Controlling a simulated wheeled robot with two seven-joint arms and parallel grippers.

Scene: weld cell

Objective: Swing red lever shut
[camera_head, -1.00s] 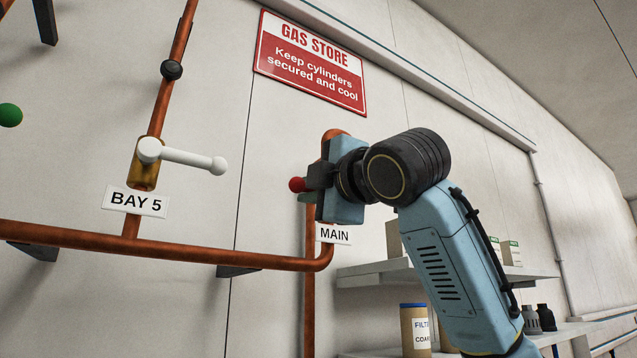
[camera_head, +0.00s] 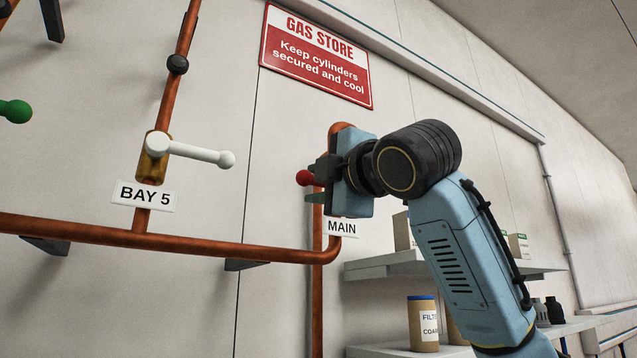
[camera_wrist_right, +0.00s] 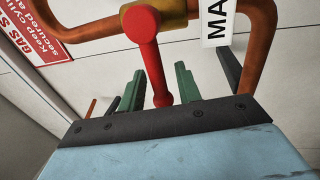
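The red lever shows in the head view as a round red end (camera_head: 305,178) left of the pipe at the MAIN label (camera_head: 341,228). Its hub is hidden there behind my right gripper (camera_head: 317,184). In the right wrist view the red lever (camera_wrist_right: 150,60) runs from its hub on the brass valve (camera_wrist_right: 178,10) down between the two green fingers. My right gripper (camera_wrist_right: 158,88) is open, one finger on each side of the lever, with visible gaps. My left gripper is not in view.
Copper pipes (camera_head: 170,240) run along the wall. A white lever (camera_head: 200,154) sits on the BAY 5 valve, and a green knob (camera_head: 16,111) is at far left. Shelves (camera_head: 395,268) with boxes and canisters stand right of the pipe, behind my right arm. A red sign (camera_head: 316,55) hangs above.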

